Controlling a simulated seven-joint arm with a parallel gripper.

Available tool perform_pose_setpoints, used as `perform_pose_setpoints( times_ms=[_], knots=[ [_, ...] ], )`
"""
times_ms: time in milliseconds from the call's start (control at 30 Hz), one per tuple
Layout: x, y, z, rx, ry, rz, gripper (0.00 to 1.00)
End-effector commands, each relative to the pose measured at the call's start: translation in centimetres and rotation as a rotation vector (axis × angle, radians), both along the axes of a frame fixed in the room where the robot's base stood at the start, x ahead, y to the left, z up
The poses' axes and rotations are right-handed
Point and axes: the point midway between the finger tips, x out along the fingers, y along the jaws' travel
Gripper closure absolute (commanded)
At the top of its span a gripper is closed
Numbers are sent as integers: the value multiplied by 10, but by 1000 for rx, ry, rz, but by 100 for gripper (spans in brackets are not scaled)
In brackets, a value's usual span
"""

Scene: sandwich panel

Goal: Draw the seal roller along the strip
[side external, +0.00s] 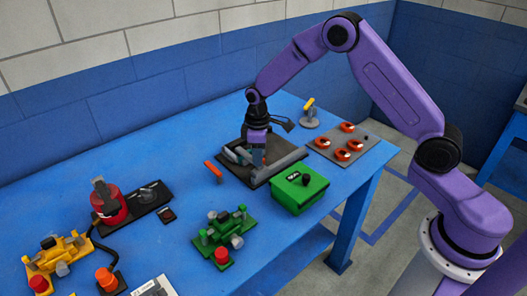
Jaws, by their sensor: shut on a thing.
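My gripper (258,154) points down over a dark square board (236,176) on the blue table. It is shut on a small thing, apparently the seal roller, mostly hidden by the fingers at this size. Grey-green pieces (236,154) lie on the board just left of the gripper. I cannot tell which piece is the strip, or whether the held thing touches it.
A green box (299,190) with a black knob stands right in front of the board. An orange-handled item (213,169) lies at its left. A grey plate (350,148) with several red-orange parts and a yellow-topped stand (309,114) are behind right. A green fixture (224,238) stands in front.

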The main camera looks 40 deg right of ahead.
Motion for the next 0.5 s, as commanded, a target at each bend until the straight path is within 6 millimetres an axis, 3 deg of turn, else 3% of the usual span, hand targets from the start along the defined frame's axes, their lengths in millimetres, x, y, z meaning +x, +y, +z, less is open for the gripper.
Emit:
perform_pose_setpoints(
  times_ms=[267,300,333,367,500],
  knots=[
    [0,8,1,6,-3,8,100],
    [0,9,1,6,-3,9,66],
    [0,9,1,6,-3,9,56],
    [0,8,1,6,-3,8,50],
    [0,6,0,4,-3,6,50]
  ],
)
